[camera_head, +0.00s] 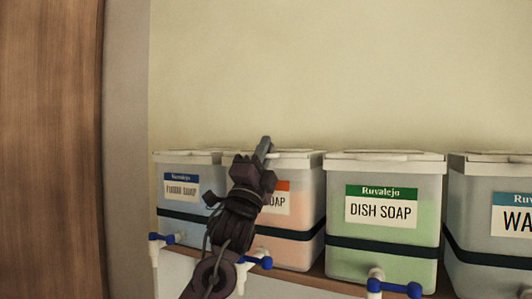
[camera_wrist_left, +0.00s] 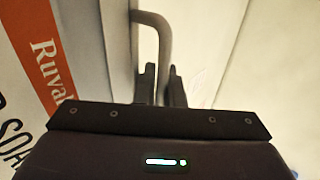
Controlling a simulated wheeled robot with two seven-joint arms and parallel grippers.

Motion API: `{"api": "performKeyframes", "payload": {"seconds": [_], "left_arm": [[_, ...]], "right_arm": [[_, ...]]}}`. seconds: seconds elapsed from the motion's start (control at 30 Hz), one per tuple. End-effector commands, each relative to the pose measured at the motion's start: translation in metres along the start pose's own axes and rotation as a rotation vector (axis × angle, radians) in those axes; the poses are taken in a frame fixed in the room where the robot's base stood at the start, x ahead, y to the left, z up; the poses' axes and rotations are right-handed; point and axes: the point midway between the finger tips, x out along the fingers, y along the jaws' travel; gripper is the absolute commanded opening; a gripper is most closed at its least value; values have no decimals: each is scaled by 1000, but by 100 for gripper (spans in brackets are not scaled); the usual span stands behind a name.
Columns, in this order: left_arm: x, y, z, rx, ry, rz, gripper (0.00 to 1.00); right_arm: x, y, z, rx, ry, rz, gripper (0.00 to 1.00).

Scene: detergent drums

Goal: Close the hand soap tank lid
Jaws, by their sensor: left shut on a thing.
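The hand soap tank (camera_head: 300,225) is a translucent bin with pinkish contents and an orange-topped label ending in "OAP", partly hidden behind my left arm. Its white lid (camera_head: 300,154) looks level on the tank's top in the head view. My left gripper (camera_head: 265,146) is at the lid's front edge. In the left wrist view my left gripper (camera_wrist_left: 163,88) is shut on the lid's pale curved handle (camera_wrist_left: 155,25), with the orange label (camera_wrist_left: 42,45) at the left. The fingers partly hide the handle. My right gripper is not in view.
A blue-labelled tank (camera_head: 190,205) stands to the left. The green dish soap tank (camera_head: 382,220) and another blue-labelled tank (camera_head: 490,225) stand to the right. Blue-handled taps (camera_head: 390,287) stick out in front. A plain wall (camera_head: 330,70) rises behind.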

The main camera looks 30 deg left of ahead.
Motion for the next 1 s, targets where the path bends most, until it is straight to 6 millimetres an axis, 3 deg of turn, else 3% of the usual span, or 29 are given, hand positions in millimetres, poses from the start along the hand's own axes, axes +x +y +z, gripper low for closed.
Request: {"api": "performKeyframes", "payload": {"seconds": [0.1, 0.57, 0.67, 0.8, 1.0], "left_arm": [[0, -3, -1, -1, 3, -8, 18], [-1, -1, 0, -1, 1, -3, 18], [-10, 0, 0, 0, 2, -3, 18], [-34, 2, -1, 0, 3, -1, 18], [-66, 2, -1, 0, 3, -3, 18]], "right_arm": [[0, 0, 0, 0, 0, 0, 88], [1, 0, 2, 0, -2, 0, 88], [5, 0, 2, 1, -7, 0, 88], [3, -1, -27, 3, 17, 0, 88], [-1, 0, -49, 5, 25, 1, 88]]}}
